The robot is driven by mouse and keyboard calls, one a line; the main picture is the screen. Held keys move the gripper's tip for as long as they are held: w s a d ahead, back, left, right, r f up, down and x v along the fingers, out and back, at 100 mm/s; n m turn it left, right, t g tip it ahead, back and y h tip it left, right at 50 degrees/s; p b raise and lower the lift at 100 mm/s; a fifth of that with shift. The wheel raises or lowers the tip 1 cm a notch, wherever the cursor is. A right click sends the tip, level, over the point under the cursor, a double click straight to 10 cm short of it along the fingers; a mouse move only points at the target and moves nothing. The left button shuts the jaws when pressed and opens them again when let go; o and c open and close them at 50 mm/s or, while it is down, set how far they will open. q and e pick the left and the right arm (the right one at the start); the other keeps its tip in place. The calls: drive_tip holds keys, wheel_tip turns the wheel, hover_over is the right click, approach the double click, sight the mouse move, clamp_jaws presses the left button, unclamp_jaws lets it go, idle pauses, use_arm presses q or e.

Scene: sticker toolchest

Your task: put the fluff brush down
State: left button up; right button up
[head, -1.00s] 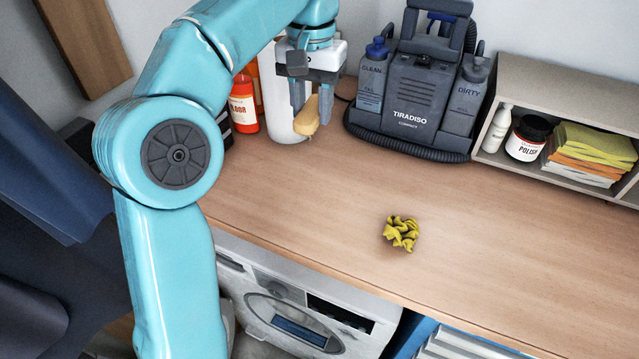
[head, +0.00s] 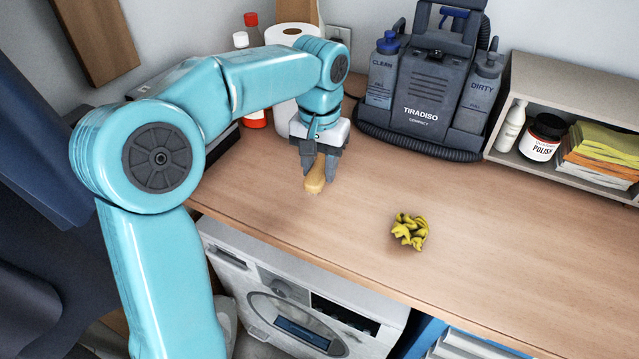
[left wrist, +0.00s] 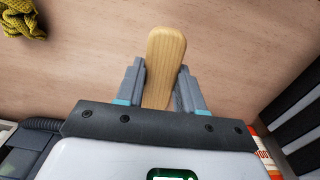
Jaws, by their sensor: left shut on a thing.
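The fluff brush (head: 315,180) shows as a tan wooden piece between the fingers of my left gripper (head: 320,170). I cannot tell whether the brush touches the worktop. In the left wrist view the brush's rounded wooden end (left wrist: 164,60) sticks out past the two fingers (left wrist: 160,85). Its other side is hidden. My right gripper does not show.
A crumpled yellow cloth (head: 409,231) lies on the worktop to the right. Behind stand a dark TIRADISO cleaning machine (head: 425,95), a white roll (head: 284,115) and a red-and-white bottle (head: 255,119). A shelf (head: 570,85) holds bottles and folded cloths. The worktop's middle is mostly clear.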

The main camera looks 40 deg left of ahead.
sight(319, 183)
use_arm(q)
wheel_tip(319, 183, down, 4)
drive_tip(key=shift+f, duration=0.25)
drive_tip(key=o, duration=0.8)
drive_tip(key=shift+s, duration=0.1)
drive_tip(key=o, duration=0.3)
drive_tip(key=shift+a, duration=0.1)
drive_tip(key=shift+f, duration=0.25)
drive_tip(key=r, duration=0.5)
drive_tip(key=shift+w+a+b, duration=0.2)
drive_tip(key=shift+w+b, duration=0.1)
drive_tip(key=shift+w, duration=0.1)
wheel_tip(319, 183, up, 12)
drive_tip(key=p, duration=0.2)
drive_tip(key=shift+f, duration=0.25)
drive_tip(key=shift+s, duration=0.1)
